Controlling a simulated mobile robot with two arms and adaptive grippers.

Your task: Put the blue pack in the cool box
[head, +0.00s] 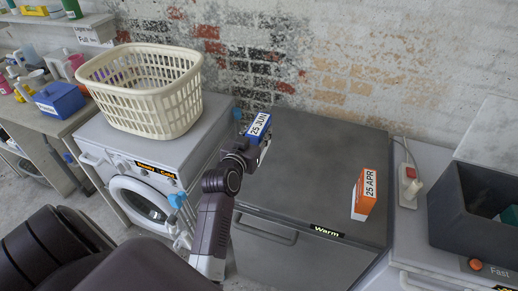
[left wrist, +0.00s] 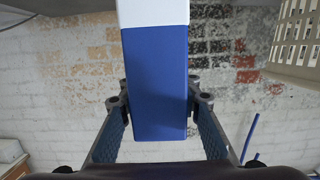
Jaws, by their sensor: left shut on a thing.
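The blue pack (head: 259,126), a small carton with a white label reading "25 JUN", is held up in front of the wall, over the back left of the grey "Warm" unit. My left gripper (head: 248,150) is shut on it. In the left wrist view the pack (left wrist: 155,85) stands between the two fingers, blue with a white band at the top. No thing in view is plainly marked as a cool box; I cannot tell which it is. My right gripper is not in view.
An orange pack (head: 367,192) labelled "25 APR" stands on the grey unit (head: 315,150). A cream basket (head: 145,95) sits on the washer at left. A dark open bin (head: 470,220) and a power strip (head: 410,185) are at right. A blue box (head: 60,100) is on the left counter.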

